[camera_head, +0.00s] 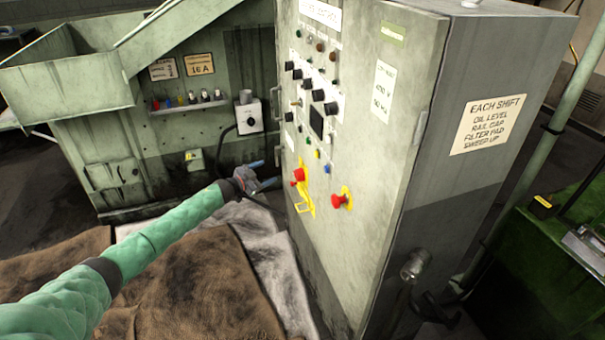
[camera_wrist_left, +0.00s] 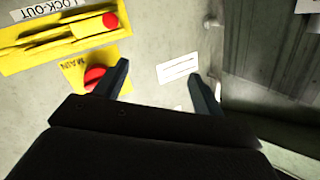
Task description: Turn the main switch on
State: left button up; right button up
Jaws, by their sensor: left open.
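The main switch is a red knob on a yellow plate lettered MAIN; it shows in the left wrist view (camera_wrist_left: 95,78) and appears to be the upper red knob (camera_head: 299,174) on the cabinet front in the head view. My left gripper (camera_head: 272,173) is at the cabinet's left side, near knob height, open. In the left wrist view its two dark fingers (camera_wrist_left: 158,82) are apart with nothing between them. One finger overlaps the plate's edge beside the knob; I cannot tell whether it touches. My right gripper is not in view.
The grey control cabinet (camera_head: 375,160) carries several dark knobs and another red button (camera_head: 341,201). A yellow lock-out piece (camera_wrist_left: 60,40) with a red part is by the main switch. A brown cloth (camera_head: 190,285) lies under my left arm. A green machine (camera_head: 575,235) stands right.

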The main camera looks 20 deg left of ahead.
aim_at(299, 175)
pick_arm(q)
jog(key=s+d+r+g+h, duration=0.1)
jog(key=s+d+g+h, duration=0.3)
jog(key=s+d+h, duration=0.15)
jog(key=p+x, duration=0.1)
jog(key=x, duration=0.7)
jog(key=shift+r+h, duration=0.25)
jog(key=shift+h, duration=0.2)
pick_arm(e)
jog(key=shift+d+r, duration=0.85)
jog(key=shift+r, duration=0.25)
pick_arm(q)
jog(key=shift+d, duration=0.1)
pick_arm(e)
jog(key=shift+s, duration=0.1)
pick_arm(q)
jog(key=shift+c, duration=0.2)
jog(key=c, duration=0.9)
